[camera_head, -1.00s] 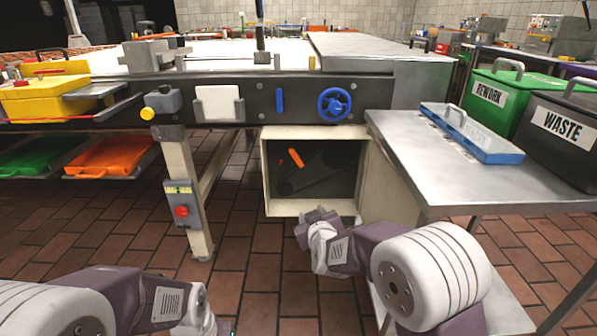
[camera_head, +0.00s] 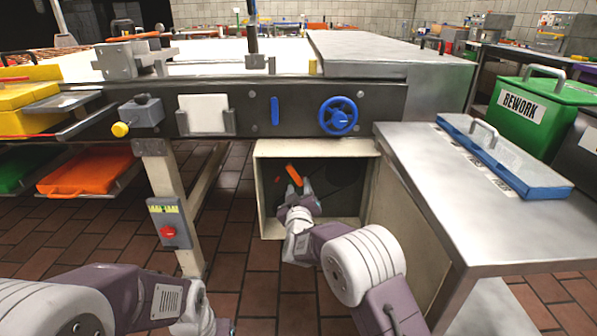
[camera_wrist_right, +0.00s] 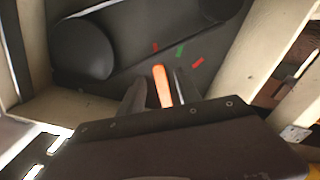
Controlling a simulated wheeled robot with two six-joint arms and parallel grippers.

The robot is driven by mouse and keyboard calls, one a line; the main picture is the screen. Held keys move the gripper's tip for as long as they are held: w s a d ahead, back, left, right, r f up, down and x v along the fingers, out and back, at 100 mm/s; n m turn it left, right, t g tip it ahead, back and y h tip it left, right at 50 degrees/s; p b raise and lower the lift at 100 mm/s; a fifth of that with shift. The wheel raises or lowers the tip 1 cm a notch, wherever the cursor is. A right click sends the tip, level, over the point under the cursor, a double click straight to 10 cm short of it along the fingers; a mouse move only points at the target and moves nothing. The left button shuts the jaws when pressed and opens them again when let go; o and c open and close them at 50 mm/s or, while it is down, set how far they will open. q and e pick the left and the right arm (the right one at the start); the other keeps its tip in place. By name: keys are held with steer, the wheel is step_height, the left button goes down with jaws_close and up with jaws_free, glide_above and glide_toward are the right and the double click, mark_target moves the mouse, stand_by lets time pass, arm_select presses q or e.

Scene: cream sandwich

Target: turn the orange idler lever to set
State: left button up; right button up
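The orange idler lever (camera_head: 294,175) is inside the open cream box below the machine's front panel. In the right wrist view, the lever (camera_wrist_right: 162,87) lies between the two dark fingers of my right gripper (camera_wrist_right: 160,92). A gap shows on each side of it, so the fingers look open around it. A green mark (camera_wrist_right: 180,50) sits between two red marks (camera_wrist_right: 155,46) on the dark plate. The lever's visible end points roughly at the left red mark. In the head view my right gripper (camera_head: 297,190) reaches into the box.
The cream box (camera_head: 262,215) has walls close around my right gripper. A steel table (camera_head: 440,190) with a blue-edged tray (camera_head: 515,165) stands at right. A blue handwheel (camera_head: 338,115) is above the box. A red button box (camera_head: 168,225) hangs on the left leg.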

mark_target(299, 182)
steer(key=w, duration=0.1)
steer(key=w+b, duration=0.1)
steer(key=shift+w+f, duration=0.2)
steer(key=shift+w, duration=0.2)
steer(key=shift+w+r+b, duration=0.15)
steer(key=shift+w+b, duration=0.2)
steer(key=shift+w, duration=0.25)
arm_select(q)
step_height(299, 182, down, 3)
steer(key=shift+r, duration=0.15)
arm_select(e)
jaws_close()
stand_by(0.3)
